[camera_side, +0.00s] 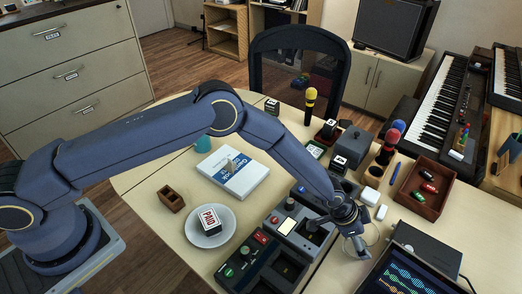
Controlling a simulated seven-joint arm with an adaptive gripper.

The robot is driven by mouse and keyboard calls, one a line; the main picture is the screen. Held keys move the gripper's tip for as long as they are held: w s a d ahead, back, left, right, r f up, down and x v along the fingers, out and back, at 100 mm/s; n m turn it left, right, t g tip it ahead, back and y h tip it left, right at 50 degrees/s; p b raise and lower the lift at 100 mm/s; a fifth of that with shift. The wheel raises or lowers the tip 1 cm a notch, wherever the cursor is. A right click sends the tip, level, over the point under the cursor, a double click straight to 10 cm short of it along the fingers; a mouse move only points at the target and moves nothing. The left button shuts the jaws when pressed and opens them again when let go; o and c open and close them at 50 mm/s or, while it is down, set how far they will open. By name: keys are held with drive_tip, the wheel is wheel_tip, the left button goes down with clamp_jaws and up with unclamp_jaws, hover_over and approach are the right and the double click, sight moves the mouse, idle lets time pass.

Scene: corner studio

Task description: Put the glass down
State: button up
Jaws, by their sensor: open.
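A clear glass (374,238) stands at the right of the table, beside the dark devices. Its faint rim and wall are hard to make out. My gripper (357,246) points down at the glass and overlaps it in the picture. The jaws are open. I cannot tell whether a finger touches the glass or reaches inside it. The glass's base is partly hidden.
Dark control boxes (262,262) lie left of my gripper, and a screen (405,274) lies to the front right. A white plate (190,232) holds a PAID block (209,219). A book (234,172), a brown tray (423,190) and microphones (311,100) stand farther back.

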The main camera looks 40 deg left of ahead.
drive_tip(key=s+a+r+n+t+y, duration=0.1)
drive_tip(key=s+a+r+n+y, duration=0.15)
drive_tip(key=a+r, duration=1.15)
drive_tip(key=s+a+r+n+t+y, duration=0.15)
drive_tip(key=s+a+r, duration=0.25)
drive_tip(key=a+r, duration=0.95)
drive_tip(key=s+a+r+n, duration=0.3)
drive_tip(key=s+a, duration=0.3)
drive_tip(key=s, duration=0.4)
drive_tip(key=s+a+r+n+y, duration=0.1)
drive_tip(key=s+a+r+n, duration=0.2)
drive_tip(key=s, duration=0.8)
drive_tip(key=a+r, duration=0.2)
drive_tip(key=a, duration=0.2)
drive_tip(key=shift+s+a+r+n+g, duration=0.25)
drive_tip(key=shift+r+n+g, duration=0.1)
drive_tip(key=shift+r+n, duration=0.05)
